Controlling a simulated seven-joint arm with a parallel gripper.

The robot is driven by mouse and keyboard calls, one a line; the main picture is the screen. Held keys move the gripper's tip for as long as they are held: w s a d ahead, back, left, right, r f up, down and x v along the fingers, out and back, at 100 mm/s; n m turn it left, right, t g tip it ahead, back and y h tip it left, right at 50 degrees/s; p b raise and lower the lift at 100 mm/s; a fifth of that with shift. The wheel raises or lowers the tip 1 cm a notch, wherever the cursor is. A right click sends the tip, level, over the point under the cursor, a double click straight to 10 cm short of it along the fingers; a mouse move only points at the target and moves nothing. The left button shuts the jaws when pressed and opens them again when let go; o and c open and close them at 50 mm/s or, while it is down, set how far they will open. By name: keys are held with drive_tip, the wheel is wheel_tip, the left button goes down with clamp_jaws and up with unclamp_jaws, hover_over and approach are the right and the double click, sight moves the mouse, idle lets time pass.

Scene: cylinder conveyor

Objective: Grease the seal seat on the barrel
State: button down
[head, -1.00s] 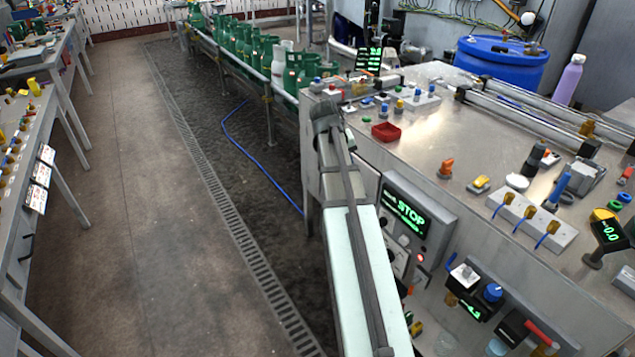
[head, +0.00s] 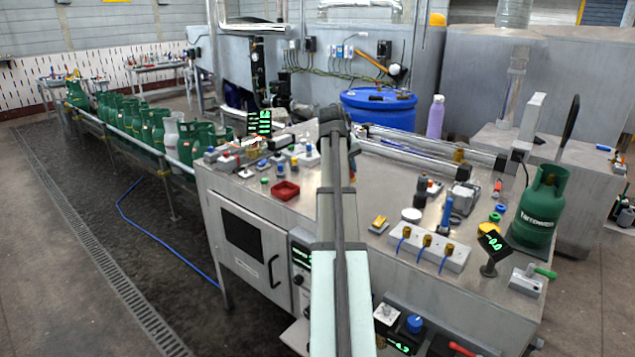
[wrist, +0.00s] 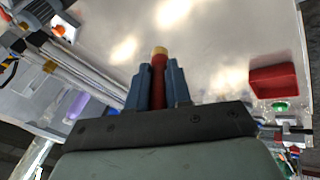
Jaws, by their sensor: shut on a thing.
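My gripper (wrist: 153,75) shows in the wrist view with its two blue fingers shut on a slim red tool (wrist: 158,78) with a yellowish tip. The tip points away from the gripper, with bare metal bench top behind it. In the head view my own arm hides most of the gripper and the held tool. Silver bars or tubes (head: 425,148) lie along the back of the bench, and they also show at the left of the wrist view (wrist: 62,68). I cannot tell which part is the barrel or its seal seat.
A red tray (head: 286,191) lies left of my arm. A yellow block (head: 379,222), a white disc (head: 411,215) and a fixture with several brass fittings (head: 428,247) stand to the right. A green gas cylinder (head: 540,207) stands at the bench's right end.

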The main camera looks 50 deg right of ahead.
drive_tip(key=s+d+r+m+h, duration=0.1)
drive_tip(key=s+d+r, duration=0.4)
drive_tip(key=s+d, duration=0.75)
drive_tip(key=s+d+r+m, duration=0.1)
drive_tip(key=s+d+r, duration=0.3)
drive_tip(key=s+d, duration=0.8)
drive_tip(key=s+a+f, duration=0.3)
drive_tip(key=f, duration=0.1)
drive_tip(key=shift+a+g, duration=0.15)
drive_tip(key=shift+g, duration=0.15)
drive_tip(key=shift+w+f, duration=0.1)
drive_tip(key=shift+w, duration=0.05)
